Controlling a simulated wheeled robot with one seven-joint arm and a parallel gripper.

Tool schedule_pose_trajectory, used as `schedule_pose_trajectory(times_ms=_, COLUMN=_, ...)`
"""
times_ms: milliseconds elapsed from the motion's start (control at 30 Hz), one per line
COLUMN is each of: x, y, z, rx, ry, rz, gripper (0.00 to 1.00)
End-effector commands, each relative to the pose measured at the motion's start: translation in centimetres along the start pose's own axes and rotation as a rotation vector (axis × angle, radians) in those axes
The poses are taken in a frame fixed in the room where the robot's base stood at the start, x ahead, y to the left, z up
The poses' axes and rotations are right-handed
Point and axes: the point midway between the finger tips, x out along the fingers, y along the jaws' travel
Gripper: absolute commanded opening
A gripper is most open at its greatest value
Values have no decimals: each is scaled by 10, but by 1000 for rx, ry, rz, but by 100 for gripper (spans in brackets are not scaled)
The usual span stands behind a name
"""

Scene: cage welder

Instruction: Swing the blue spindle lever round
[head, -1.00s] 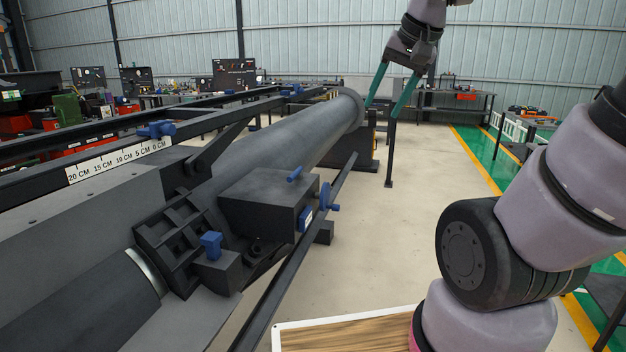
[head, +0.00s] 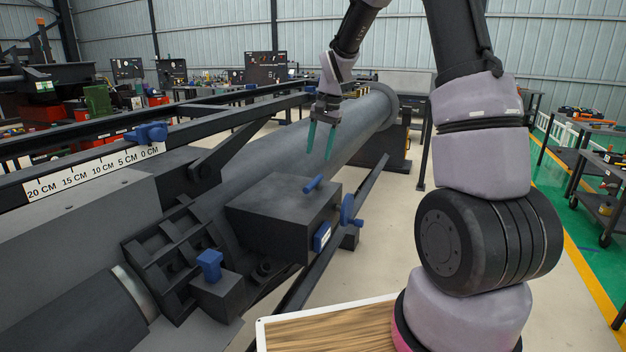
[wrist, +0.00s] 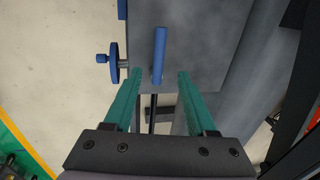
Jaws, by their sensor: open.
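The blue lever (head: 314,183) is a short bar on top of the dark grey box (head: 272,205) of the machine. In the wrist view the blue lever (wrist: 159,50) points toward my gripper (wrist: 160,78). Its near end lines up between the two green fingertips, with a gap on each side. In the head view my gripper (head: 320,148) points down, its fingertips above and slightly behind the lever. It is open and empty. I cannot tell the exact height between the tips and the lever.
A blue handwheel (head: 350,210) sticks out of the box's right side; it also shows in the wrist view (wrist: 113,63). A long grey tube (head: 355,130) runs behind the box. Another blue part (head: 209,264) stands front left. Open floor (head: 400,235) lies to the right.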

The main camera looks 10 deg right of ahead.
Motion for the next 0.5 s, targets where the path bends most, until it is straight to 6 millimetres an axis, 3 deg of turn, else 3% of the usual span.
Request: schedule_pose_trajectory(times_ms=500, x=88, y=0, z=1, rx=0, ry=-4, rz=2, gripper=57)
